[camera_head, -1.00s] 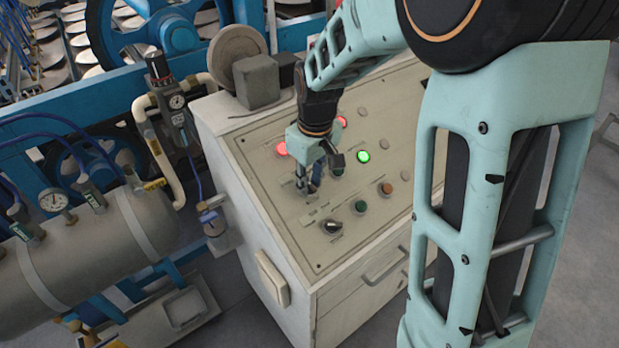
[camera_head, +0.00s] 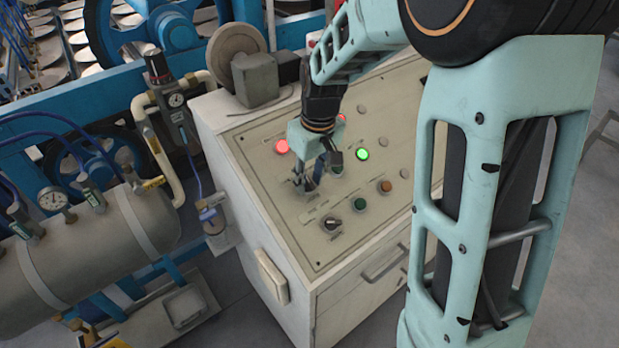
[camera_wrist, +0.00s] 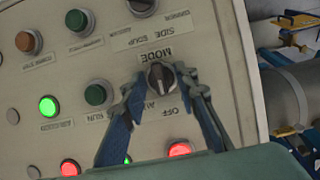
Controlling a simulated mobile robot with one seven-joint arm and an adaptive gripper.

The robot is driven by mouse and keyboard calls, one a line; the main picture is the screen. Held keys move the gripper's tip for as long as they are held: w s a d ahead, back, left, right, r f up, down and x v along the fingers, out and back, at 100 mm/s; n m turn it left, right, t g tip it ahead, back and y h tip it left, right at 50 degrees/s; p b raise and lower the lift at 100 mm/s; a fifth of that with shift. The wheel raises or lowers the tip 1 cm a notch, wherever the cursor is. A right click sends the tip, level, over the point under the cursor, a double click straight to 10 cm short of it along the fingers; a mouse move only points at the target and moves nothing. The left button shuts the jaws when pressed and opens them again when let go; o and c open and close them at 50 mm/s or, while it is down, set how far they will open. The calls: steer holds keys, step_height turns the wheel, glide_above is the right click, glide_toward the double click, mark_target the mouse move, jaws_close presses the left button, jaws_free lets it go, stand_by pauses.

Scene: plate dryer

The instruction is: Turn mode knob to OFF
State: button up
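The mode knob (camera_wrist: 160,76) is a dark, round selector on a light plate in the wrist view, between the MODE label and the OFF label (camera_wrist: 169,110). Another label beside OFF is partly covered by a finger. My gripper (camera_wrist: 162,77) has one fingertip on each side of the knob, with small gaps showing, so it looks open around it. Whether a fingertip touches the knob I cannot tell. In the head view my gripper (camera_head: 303,187) is low over the control panel (camera_head: 290,228) and hides the mode knob. The knob's exact setting is unclear.
A second dark selector (camera_head: 331,225) sits close to my gripper, nearer the panel's front edge. Green buttons, an orange button (camera_head: 385,187) and lit red and green lamps surround the area. A motor-like grey box (camera_head: 256,80) stands at the panel's back edge.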

mark_target(314, 189)
steer(key=shift+r, duration=0.1)
step_height(314, 189, up, 12)
steer(key=s+d, duration=0.1)
steer(key=shift+s, duration=0.2)
steer(key=shift+f, duration=0.2)
